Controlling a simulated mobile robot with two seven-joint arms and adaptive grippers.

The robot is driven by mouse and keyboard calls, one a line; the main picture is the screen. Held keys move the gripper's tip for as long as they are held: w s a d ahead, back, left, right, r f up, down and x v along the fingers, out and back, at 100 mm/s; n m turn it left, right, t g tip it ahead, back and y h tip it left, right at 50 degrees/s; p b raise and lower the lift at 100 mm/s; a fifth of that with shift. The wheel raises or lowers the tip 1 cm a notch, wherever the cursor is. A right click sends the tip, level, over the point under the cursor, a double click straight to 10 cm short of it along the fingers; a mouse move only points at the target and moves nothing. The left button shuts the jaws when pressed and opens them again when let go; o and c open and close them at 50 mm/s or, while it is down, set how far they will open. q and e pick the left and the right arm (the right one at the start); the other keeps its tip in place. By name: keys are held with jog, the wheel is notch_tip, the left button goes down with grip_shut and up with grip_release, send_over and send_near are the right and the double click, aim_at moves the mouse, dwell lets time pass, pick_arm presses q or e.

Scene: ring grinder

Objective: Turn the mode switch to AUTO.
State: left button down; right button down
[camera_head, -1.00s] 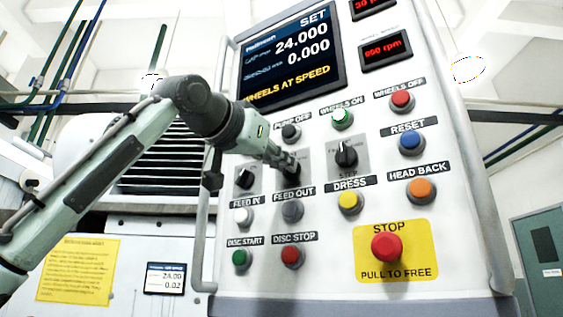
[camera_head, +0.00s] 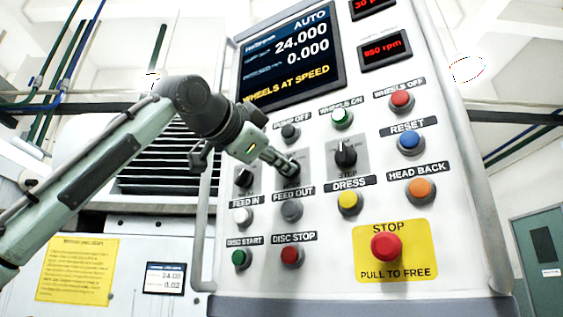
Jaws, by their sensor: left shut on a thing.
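The control panel (camera_head: 320,215) stands upright in front of me. Its screen (camera_head: 290,58) reads AUTO at the top, with 24.000, 0.000 and WHEELS AT SPEED below. My left gripper (camera_head: 291,169) reaches in from the left and is shut on a black knob of the middle switch, below the PUMP OFF button. The knob is mostly hidden by the fingers, and its label cannot be read. This is apparently the mode switch. My right gripper is not in view.
Other black knobs flank it left (camera_head: 244,178) and right (camera_head: 346,154). Push buttons surround them, including FEED OUT (camera_head: 291,210) close below. The red STOP button (camera_head: 386,247) sits lower right. A grey rail runs down the panel's left edge.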

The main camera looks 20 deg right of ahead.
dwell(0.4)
pick_arm(q)
jog(key=c, duration=1.6)
grip_release()
jog(key=v, duration=1.2)
